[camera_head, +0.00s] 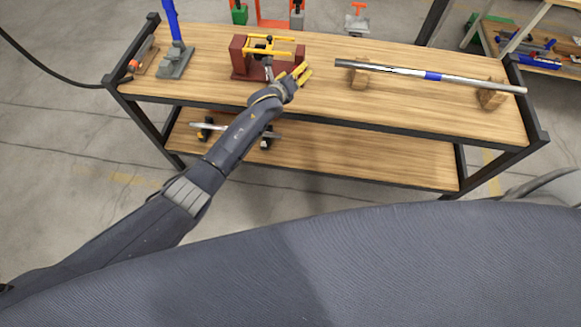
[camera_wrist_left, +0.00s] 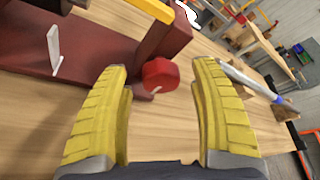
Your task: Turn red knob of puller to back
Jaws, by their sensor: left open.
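The puller (camera_head: 239,58) is a dark red frame with yellow bars on top, on the wooden table at the back. In the left wrist view its dark red body (camera_wrist_left: 95,50) fills the upper left. The red knob (camera_wrist_left: 160,75) sticks out from the puller's side towards my gripper. My left gripper (camera_head: 302,71) has yellow ridged fingers and is open. In the left wrist view the fingers of my left gripper (camera_wrist_left: 158,68) stand on either side of the knob, with gaps visible. I cannot tell the knob in the head view. My right gripper is not seen.
A long metal rod (camera_head: 460,81) with a blue band lies on wooden blocks (camera_head: 491,98) to the right. A blue-handled grey jack (camera_head: 175,62) stands to the left. The table top (camera_head: 420,110) is clear in front of the rod. A lower shelf (camera_head: 350,165) runs below.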

